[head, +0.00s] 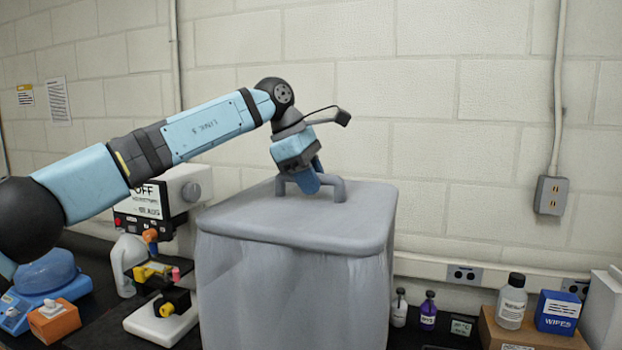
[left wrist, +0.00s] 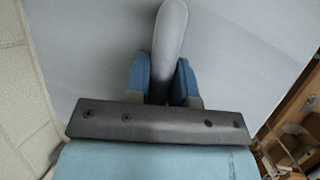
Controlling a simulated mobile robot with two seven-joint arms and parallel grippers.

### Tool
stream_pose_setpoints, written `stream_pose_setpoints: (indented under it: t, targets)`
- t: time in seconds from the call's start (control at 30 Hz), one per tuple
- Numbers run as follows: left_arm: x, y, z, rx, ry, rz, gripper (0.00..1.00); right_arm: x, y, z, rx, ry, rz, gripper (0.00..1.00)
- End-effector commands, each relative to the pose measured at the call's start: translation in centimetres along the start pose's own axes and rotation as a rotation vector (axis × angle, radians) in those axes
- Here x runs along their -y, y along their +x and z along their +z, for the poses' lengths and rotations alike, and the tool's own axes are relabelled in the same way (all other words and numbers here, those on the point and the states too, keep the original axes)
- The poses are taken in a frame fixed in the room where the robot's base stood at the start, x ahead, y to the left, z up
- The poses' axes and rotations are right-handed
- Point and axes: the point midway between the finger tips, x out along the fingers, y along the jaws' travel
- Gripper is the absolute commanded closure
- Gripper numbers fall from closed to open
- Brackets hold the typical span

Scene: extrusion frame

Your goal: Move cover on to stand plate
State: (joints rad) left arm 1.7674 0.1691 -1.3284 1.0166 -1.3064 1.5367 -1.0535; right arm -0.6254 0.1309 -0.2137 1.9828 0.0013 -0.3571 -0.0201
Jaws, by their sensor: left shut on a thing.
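The cover (head: 300,225) is a large grey box-like piece with a flat top and a raised handle (head: 335,188). It stands upright in the middle of the head view. My left gripper (head: 303,184) is at the handle on top, its blue fingers pointing down. In the left wrist view the two blue fingers (left wrist: 162,82) are on either side of the grey handle (left wrist: 170,40) and shut on it. The cover's lower edge is out of view, so I cannot tell what it rests on. I cannot make out the stand plate. My right gripper is not in view.
A microscope-like device (head: 165,310) and a white jug (head: 128,262) stand close left of the cover. An orange box (head: 54,322) is at the far left. Small bottles (head: 428,311), a white bottle (head: 511,302) and a blue wipes box (head: 557,312) are at right. A block wall is behind.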

Motion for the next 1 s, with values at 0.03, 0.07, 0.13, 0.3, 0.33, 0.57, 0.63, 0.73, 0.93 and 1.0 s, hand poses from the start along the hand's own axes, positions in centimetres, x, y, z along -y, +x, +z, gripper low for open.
stream_pose_setpoints:
  t: [0.03, 0.07, 0.13, 0.3, 0.33, 0.57, 0.63, 0.73, 0.93, 1.0]
  targets:
    - [0.0, 0.0, 0.0, 0.000, 0.000, 0.001, 0.70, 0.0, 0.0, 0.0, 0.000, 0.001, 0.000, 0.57]
    - [0.0, 0.0, 0.0, 0.000, 0.000, 0.001, 0.63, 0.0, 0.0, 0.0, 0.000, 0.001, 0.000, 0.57]
    - [0.0, 0.0, 0.0, 0.000, 0.000, 0.001, 0.47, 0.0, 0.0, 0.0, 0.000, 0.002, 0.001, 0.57]
    - [0.0, 0.0, 0.0, 0.000, 0.000, 0.000, 0.47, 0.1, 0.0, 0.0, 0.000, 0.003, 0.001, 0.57]
    - [0.0, 0.0, 0.0, 0.000, 0.000, 0.000, 0.47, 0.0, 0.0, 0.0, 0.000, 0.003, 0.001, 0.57]
    - [0.0, -1.1, -0.1, 0.000, -0.001, 0.001, 0.47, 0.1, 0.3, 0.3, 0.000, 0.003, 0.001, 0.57]
    - [0.0, -2.3, -0.1, 0.000, -0.001, 0.003, 0.47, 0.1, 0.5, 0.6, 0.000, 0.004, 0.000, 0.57]
    - [0.0, -4.5, -0.1, -0.001, -0.001, 0.004, 0.47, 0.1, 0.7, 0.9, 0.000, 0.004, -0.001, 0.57]
    - [0.0, -9.2, -0.1, 0.000, -0.001, 0.003, 0.47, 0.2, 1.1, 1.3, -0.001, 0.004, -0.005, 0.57]
    - [0.0, -10.6, -0.1, 0.000, -0.001, 0.003, 0.47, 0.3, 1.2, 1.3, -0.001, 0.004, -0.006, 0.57]
